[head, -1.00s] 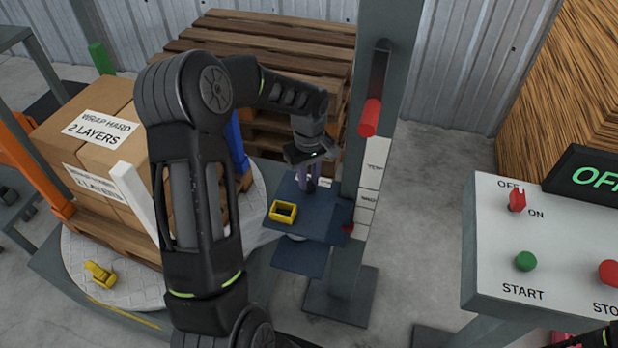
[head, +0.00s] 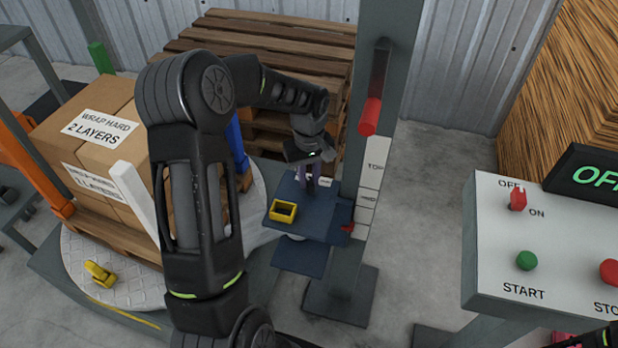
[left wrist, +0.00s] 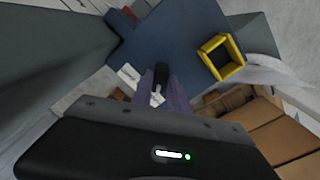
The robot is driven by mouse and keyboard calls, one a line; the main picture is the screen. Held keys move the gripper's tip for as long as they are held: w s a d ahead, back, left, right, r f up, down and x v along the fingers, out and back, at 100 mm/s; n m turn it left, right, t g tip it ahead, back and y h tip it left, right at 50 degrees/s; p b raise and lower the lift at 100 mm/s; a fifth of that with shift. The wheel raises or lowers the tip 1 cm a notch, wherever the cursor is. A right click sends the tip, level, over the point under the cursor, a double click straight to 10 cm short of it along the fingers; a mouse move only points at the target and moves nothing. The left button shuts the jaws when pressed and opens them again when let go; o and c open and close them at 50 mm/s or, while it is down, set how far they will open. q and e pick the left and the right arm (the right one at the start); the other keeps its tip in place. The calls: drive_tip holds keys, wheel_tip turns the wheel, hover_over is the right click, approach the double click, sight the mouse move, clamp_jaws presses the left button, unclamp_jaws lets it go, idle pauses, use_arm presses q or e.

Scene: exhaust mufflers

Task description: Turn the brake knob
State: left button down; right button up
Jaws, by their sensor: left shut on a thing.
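The black brake knob (left wrist: 161,74) sits on top of the blue carriage (head: 325,225), beside a small white label (left wrist: 128,75). My left gripper (head: 308,184) points down at the carriage from above. In the left wrist view its two purplish fingers (left wrist: 161,90) are shut on the knob, one on each side. The fingers hide part of the knob, and in the head view I cannot make it out apart from the gripper.
A yellow square ring (head: 283,211) stands on the carriage close to the gripper. The grey mast (head: 385,150) with a red handle (head: 370,117) rises just right of it. Boxes (head: 95,140) stand on the turntable (head: 85,255) at left. A control panel (head: 550,230) is at right.

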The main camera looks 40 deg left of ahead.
use_arm(q)
drive_tip(key=m, duration=1.2)
drive_tip(key=shift+m, duration=0.3)
drive_tip(key=m, duration=0.3)
drive_tip(key=shift+m, duration=0.4)
drive_tip(key=c, duration=1.3)
unclamp_jaws()
drive_tip(key=shift+r, duration=0.1)
